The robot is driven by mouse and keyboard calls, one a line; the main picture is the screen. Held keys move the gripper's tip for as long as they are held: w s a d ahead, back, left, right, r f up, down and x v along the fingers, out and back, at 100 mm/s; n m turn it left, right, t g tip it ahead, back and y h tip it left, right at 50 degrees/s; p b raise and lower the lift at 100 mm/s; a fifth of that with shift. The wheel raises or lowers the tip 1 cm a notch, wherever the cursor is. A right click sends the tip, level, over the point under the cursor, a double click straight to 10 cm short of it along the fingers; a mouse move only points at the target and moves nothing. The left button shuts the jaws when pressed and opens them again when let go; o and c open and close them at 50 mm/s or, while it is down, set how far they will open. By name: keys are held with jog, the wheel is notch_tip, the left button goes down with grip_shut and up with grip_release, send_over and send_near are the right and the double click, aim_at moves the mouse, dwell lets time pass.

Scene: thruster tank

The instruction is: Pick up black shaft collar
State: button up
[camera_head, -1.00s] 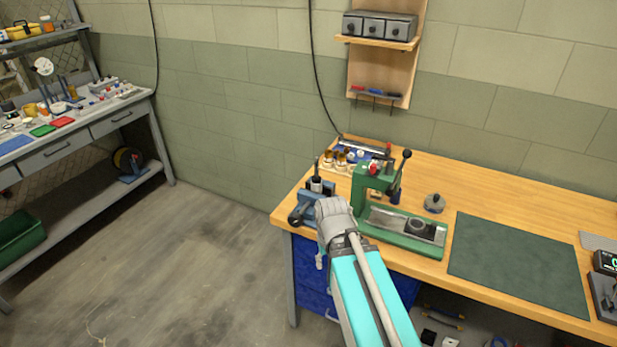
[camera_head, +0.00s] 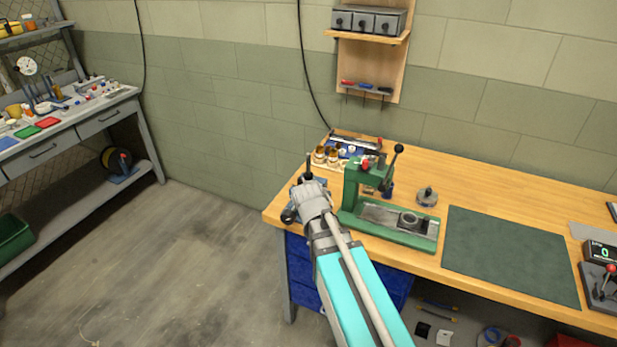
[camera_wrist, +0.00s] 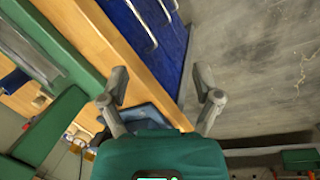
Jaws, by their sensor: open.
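A dark ring (camera_head: 408,221) sits on the grey plate of the green press (camera_head: 352,190) on the wooden bench; it may be the black shaft collar, but I cannot tell for sure. My gripper (camera_wrist: 163,88) is open and empty in the wrist view, its two fingers spread wide. In the head view my arm's wrist end is over the bench's left end, left of the press, and hides the gripper's fingers. A blue vise (camera_wrist: 145,113) shows beyond and between the fingers in the wrist view.
The bench (camera_head: 480,188) has a green mat (camera_head: 510,255) right of the press. A round metal part (camera_head: 427,197) stands behind the press, and brass parts (camera_head: 325,155) stand in the back left corner. Blue drawers (camera_wrist: 150,30) are under the bench. Open floor (camera_head: 190,260) lies left.

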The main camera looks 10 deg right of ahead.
jog(key=w+a+r+n+t+h, duration=0.2)
jog(key=w+a+r+n+h, duration=0.2)
jog(key=w+n, duration=0.5)
jog(key=w+a+r+n+t+h, duration=0.3)
jog(key=w+a+r+n+h, duration=0.2)
jog(key=w+a+r+n, duration=0.2)
jog(key=w+n, duration=0.2)
jog(key=w, duration=0.1)
jog(key=shift+w+a+h, duration=0.15)
jog(key=shift+h, duration=0.15)
jog(key=shift+b+x, duration=1.6)
jog(key=shift+x, duration=2.7)
jog(key=shift+w+f, duration=0.1)
